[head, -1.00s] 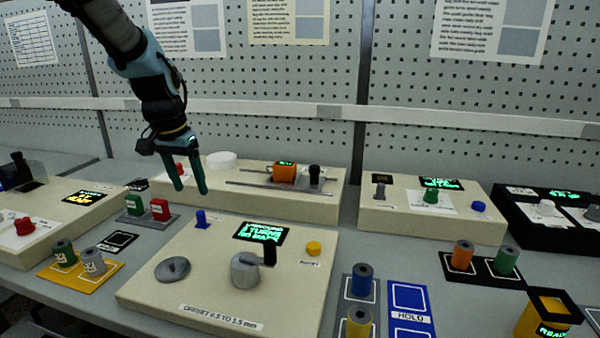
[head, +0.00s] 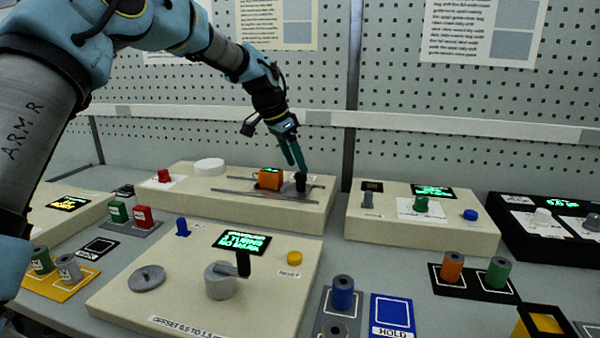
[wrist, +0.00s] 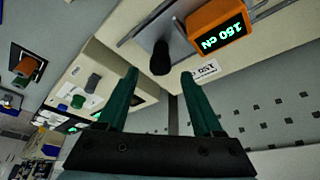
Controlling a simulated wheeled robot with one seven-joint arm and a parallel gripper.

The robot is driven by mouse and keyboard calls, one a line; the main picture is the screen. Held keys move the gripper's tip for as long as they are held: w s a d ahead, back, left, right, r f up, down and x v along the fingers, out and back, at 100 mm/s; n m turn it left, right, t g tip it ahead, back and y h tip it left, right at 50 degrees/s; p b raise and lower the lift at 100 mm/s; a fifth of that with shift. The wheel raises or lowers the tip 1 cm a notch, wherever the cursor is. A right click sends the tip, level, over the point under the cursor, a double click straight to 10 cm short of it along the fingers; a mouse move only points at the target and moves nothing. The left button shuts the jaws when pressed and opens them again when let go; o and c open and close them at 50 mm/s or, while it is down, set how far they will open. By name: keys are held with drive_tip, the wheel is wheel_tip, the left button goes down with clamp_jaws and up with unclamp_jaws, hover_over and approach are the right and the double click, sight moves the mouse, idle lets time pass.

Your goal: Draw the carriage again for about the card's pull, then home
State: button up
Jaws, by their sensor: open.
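The carriage has an orange block (head: 271,179) with a green display and a black upright knob (head: 300,182) on a grey plate. It sits on two rails (head: 255,196) on the cream box at the back. In the wrist view the orange block's display (wrist: 222,34) reads 150 cN, and the black knob (wrist: 160,57) stands beside it. A small card (wrist: 206,70) by the rail appears to read 150. My gripper (head: 298,168) is open just above and behind the black knob. In the wrist view its green fingers (wrist: 158,88) are apart, with the knob beyond their tips, not gripped.
On the same box are a white disc (head: 209,167) and a red button (head: 164,176). The pegboard wall stands close behind.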

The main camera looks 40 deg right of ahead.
drive_tip(key=p+x, duration=0.1)
drive_tip(key=x, duration=0.4)
drive_tip(key=shift+r, duration=0.1)
clamp_jaws()
idle(0.4)
idle(0.9)
